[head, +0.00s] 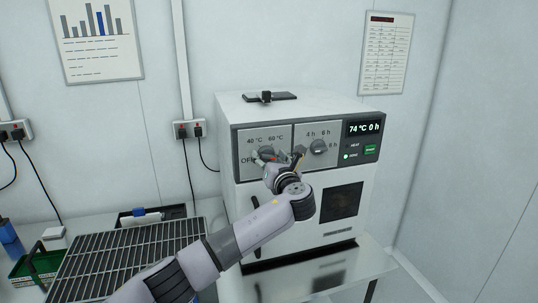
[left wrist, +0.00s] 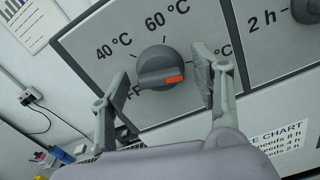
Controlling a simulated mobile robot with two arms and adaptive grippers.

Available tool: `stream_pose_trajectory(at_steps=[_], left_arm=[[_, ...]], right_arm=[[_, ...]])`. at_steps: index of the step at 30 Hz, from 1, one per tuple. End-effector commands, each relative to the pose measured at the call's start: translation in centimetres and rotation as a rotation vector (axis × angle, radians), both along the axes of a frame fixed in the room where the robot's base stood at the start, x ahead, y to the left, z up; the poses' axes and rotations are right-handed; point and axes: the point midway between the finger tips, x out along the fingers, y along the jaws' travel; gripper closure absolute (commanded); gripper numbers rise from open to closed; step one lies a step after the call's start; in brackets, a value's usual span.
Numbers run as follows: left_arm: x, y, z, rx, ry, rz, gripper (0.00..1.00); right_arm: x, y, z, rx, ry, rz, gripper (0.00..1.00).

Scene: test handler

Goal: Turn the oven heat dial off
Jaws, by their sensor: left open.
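The heat dial (left wrist: 158,65) is a grey round knob with a raised grip and a red mark. In the left wrist view the red mark points right, toward a °C label partly hidden by a finger. The OFF label is at the dial's lower left, partly covered by the other finger; 40 °C and 60 °C show above. My left gripper (left wrist: 162,82) is open, with its fingers on either side of the dial; I cannot tell whether they touch it. In the head view the heat dial (head: 266,153) is partly hidden behind this gripper (head: 281,158). My right gripper is not visible.
The oven (head: 228,195) has a timer dial (head: 319,147) just right of the heat dial. Its display (head: 364,128) reads 74 °C 0 h, above a green START button (head: 370,149). A dark rack (head: 125,255) lies on the left bench.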

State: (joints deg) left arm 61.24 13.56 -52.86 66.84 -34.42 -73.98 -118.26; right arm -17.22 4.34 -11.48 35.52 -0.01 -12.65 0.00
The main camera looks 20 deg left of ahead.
Motion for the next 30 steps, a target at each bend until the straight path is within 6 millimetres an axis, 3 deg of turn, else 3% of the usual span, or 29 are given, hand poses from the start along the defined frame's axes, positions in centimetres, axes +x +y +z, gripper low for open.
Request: stream_pose_trajectory(at_steps=[10, 30], left_arm=[[0.24, 0.13, -0.01, 0.000, -0.001, -0.001, 0.42], [0.22, 0.12, -0.03, 0.000, 0.000, -0.001, 0.86]], right_arm=[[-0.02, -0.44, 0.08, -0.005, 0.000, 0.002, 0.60], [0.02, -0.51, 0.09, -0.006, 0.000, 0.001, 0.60]])
